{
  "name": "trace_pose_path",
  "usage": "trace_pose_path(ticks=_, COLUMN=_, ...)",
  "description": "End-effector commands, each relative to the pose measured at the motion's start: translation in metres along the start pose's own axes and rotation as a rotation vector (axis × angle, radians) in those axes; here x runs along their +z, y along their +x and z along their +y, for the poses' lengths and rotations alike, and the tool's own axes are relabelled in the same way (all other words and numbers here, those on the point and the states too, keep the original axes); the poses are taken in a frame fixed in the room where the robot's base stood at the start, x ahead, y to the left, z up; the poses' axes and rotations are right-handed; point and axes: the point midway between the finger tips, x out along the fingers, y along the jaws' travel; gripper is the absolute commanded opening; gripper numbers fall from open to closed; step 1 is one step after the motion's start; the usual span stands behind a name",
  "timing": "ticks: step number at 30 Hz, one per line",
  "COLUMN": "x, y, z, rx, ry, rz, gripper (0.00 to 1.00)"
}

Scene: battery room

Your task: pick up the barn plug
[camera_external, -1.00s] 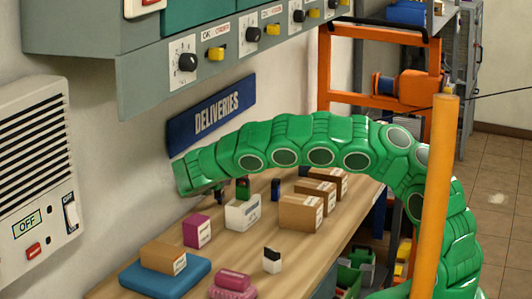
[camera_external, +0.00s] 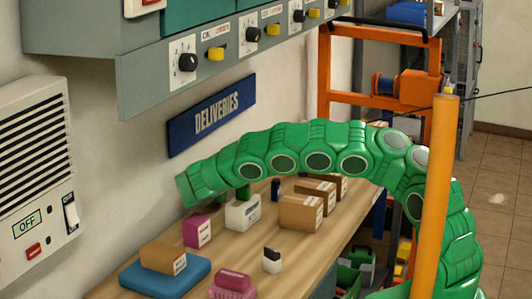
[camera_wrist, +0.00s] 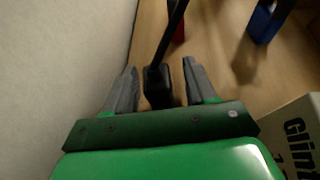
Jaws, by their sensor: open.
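In the wrist view a black block (camera_wrist: 158,87) with a thin dark stem or cord running up the picture sits between the two grey fingers of my gripper (camera_wrist: 160,78). It looks like the barn plug, but no label on it can be read. The fingers are apart, with a gap visible on both sides of the block. In the external view my green arm arches over the bench, and its end is low by the wall, behind the magenta box (camera_external: 197,231). The fingers and the black block are hidden there.
In the wrist view the wall (camera_wrist: 50,70) is close at left, and a lettered box (camera_wrist: 290,138) stands at right.

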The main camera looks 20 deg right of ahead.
Motion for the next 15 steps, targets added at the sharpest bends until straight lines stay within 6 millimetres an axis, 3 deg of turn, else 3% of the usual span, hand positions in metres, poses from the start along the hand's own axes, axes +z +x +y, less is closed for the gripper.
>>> trace_pose_path(ticks=3, x=-0.0001, y=0.0108, z=-0.0002, rx=0.000, ry=0.000, rz=0.000, gripper=0.55)
trace_pose_path(ticks=10, x=0.0005, y=0.0114, z=0.0004, rx=0.002, ry=0.001, rz=0.000, gripper=0.55)
trace_pose_path(ticks=15, x=0.0006, y=0.0112, z=0.0005, rx=0.002, ry=0.001, rz=0.000, gripper=0.29)
